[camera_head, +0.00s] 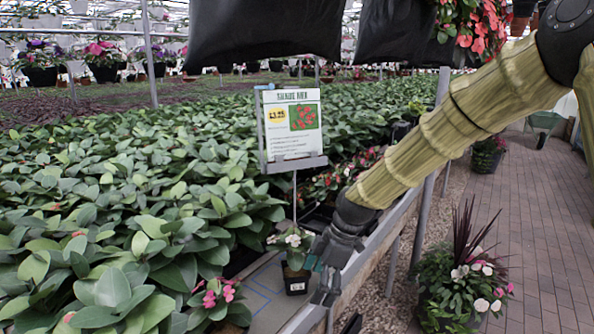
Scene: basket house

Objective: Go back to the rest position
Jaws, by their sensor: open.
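My gripper (321,282) hangs at the lower middle of the head view, at the end of my yellow-brown, bamboo-textured arm. It is open, and I see nothing held in it. A small dark pot (295,282) with white flowers and green leaves stands upright just left of the gripper. The gripper overlaps the plant's right edge in the picture, and I cannot tell whether they touch. The pot stands on a bare grey bench surface (268,310) with blue lines marked on it.
Dense green plants (110,200) fill the bench to the left. A price sign (292,118) stands behind the small pot. Dark hanging bags (265,30) and a red-flowered basket (470,22) hang above. A brick path (540,215) and a large planter (465,285) are on the right.

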